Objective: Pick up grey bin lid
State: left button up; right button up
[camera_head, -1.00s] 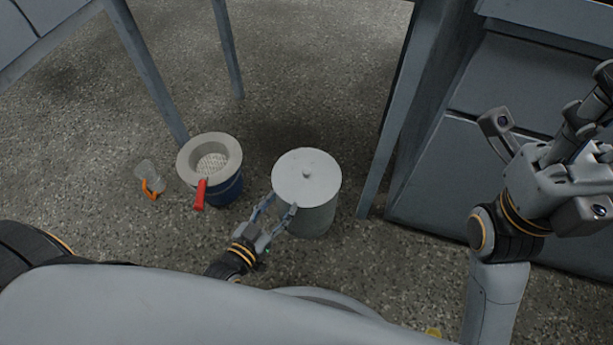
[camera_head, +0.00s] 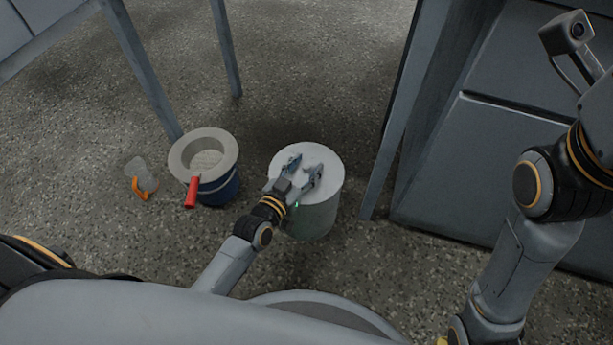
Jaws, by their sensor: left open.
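The grey bin lid (camera_head: 328,166) is a flat, light grey disc on top of the round grey bin (camera_head: 318,218), which stands upright on the floor. My left gripper (camera_head: 303,163) is over the lid, its two fingers apart and pointing away from me across the lid's middle. The fingers and hand hide the lid's small centre knob, and I cannot tell whether they touch it. My right arm is at the right edge of the view; its gripper fingers are not seen.
A blue bucket (camera_head: 222,190) with a sieve (camera_head: 229,148) and a red handle (camera_head: 191,193) stands left of the bin. A clear jug with an orange handle (camera_head: 139,188) is further left. Table legs (camera_head: 392,130) and a grey cabinet (camera_head: 490,165) bound the right side.

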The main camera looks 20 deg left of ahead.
pick_arm(q)
jog(key=shift+w, duration=0.2)
grip_shut()
jog(key=shift+r, duration=0.1)
